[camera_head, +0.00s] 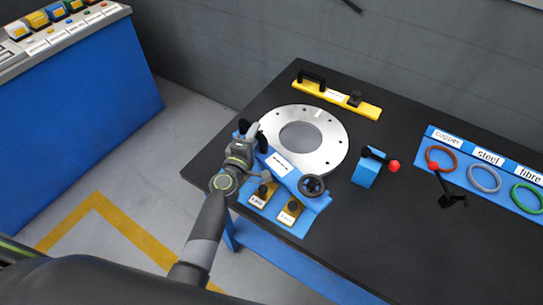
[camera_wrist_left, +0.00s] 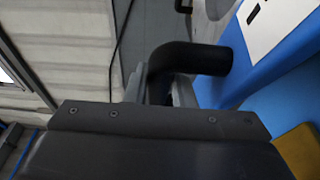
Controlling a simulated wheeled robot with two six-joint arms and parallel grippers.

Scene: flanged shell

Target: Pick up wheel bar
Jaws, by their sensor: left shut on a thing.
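The wheel bar (camera_head: 283,166) is a blue bar with a white label. It has a dark handwheel (camera_head: 312,186) at its right end and a black handle at its left end. It lies beside the near left edge of a round silver flange (camera_head: 333,150). My left gripper (camera_head: 251,136) is at the handle end, shut on the black handle. In the left wrist view the curved handle (camera_wrist_left: 190,58) rises from the blue body (camera_wrist_left: 262,70), with grey finger parts (camera_wrist_left: 184,93) beside it. The fingertips are partly hidden. My right gripper is not in view.
A yellow bar (camera_head: 359,105) with a black handle lies behind the flange. A blue block (camera_head: 368,172) with a red-knobbed lever stands right of it. A blue rack (camera_head: 470,164) holds copper, steel and fibre rings. Two tan labelled plates (camera_head: 289,211) sit at the black table's front edge.

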